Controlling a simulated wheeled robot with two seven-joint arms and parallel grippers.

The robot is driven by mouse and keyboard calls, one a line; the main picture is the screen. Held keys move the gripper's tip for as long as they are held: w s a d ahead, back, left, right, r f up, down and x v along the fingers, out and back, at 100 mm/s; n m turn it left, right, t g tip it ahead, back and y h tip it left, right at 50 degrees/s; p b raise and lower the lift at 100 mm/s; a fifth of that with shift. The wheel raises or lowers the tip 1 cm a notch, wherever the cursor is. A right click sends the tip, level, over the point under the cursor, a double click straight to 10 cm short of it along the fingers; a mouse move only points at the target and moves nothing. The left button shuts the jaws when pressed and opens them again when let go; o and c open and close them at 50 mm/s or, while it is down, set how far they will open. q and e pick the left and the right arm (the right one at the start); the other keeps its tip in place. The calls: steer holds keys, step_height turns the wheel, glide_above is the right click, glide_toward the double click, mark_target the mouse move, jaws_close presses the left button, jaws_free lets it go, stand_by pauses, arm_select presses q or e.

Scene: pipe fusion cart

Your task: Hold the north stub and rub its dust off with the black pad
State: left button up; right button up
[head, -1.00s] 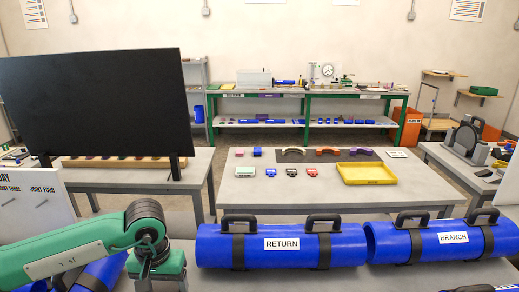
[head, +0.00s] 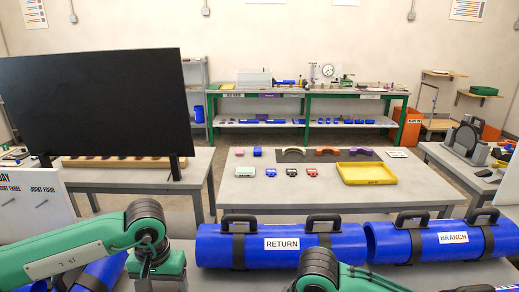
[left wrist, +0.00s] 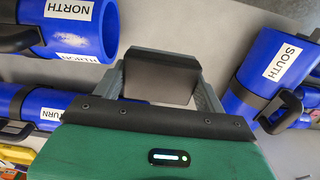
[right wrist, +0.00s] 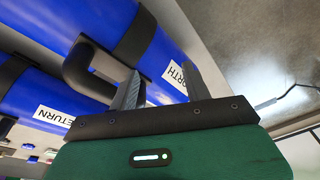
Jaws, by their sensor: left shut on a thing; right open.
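The north stub (left wrist: 75,28), a blue pipe piece with a white NORTH label, shows at the upper left of the left wrist view. In the right wrist view the north stub (right wrist: 125,35) fills the top, its black handle (right wrist: 90,68) left of my right gripper. My right gripper (right wrist: 160,88) is open and empty, with its fingers close to the stub beside the handle. One finger partly covers the label. My left gripper (left wrist: 162,80) is shut on the black pad (left wrist: 163,58), apart from the stub.
The south stub (left wrist: 275,75) lies right of my left gripper. The return stub (head: 285,245) and branch stub (head: 430,240) lie along the near table. A dark screen (head: 95,105) stands at the left. A yellow tray (head: 367,173) is on the table beyond.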

steer(key=w+r+n+t+h, duration=0.2)
steer(key=w+r+n, duration=0.4)
steer(key=shift+s+x, duration=0.15)
steer(key=shift+x, duration=1.85)
steer(key=shift+s+x, duration=0.2)
steer(key=shift+x, duration=1.75)
steer(key=shift+d+f, duration=0.1)
steer(key=shift+d, duration=0.05)
jaws_close()
steer(key=shift+f, duration=0.15)
